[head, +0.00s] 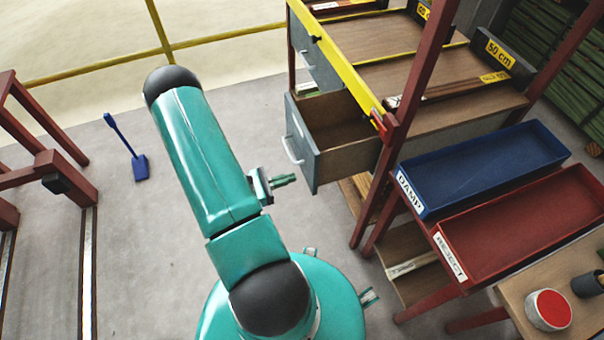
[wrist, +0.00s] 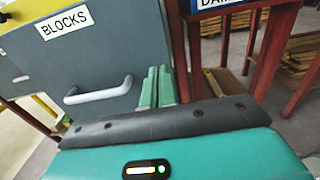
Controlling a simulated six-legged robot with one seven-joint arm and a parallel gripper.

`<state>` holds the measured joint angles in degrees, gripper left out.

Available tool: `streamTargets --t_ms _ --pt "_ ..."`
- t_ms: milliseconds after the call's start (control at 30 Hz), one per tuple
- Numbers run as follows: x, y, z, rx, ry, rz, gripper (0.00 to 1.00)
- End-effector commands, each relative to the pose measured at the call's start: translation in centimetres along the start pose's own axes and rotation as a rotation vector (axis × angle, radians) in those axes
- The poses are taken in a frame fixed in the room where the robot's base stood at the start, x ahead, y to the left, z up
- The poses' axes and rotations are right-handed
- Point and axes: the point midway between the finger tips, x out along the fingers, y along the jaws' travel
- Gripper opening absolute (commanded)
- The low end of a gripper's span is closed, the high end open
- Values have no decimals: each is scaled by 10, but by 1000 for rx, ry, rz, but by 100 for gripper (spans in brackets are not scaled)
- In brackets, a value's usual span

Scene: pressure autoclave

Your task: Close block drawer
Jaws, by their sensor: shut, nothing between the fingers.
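The block drawer (head: 302,152) stands pulled out of the wooden bench, its wooden inside empty in the head view. Its grey front has a pale bar handle (head: 292,150). In the wrist view the drawer front (wrist: 95,65) fills the upper left, with a BLOCKS label (wrist: 67,23) and the handle (wrist: 98,92). My gripper (head: 292,179) is shut and empty, just outside the drawer front near its lower edge. In the wrist view my green fingers (wrist: 158,88) are right of the handle, by the front's right edge. I cannot tell whether they touch it.
A second grey drawer front (head: 310,55) sits farther back in the bench. A blue DAMP tray (head: 480,172) and a red REJECT tray (head: 530,225) lie right of the drawer. A red post (head: 405,130) stands beside it. The floor (head: 120,250) to the left is mostly clear.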

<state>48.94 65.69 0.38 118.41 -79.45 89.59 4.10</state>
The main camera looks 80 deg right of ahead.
Motion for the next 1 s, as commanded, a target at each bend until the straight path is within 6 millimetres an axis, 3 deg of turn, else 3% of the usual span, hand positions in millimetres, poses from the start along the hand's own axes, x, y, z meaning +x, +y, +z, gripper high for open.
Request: streamTargets --t_ms 100,300,833,1000 --pt "22 -1 0 0 0 -5 0" --pt "44 0 0 1 0 -2 0" --pt "52 0 1 1 -1 0 0" --pt "63 0 1 1 -2 1 0"
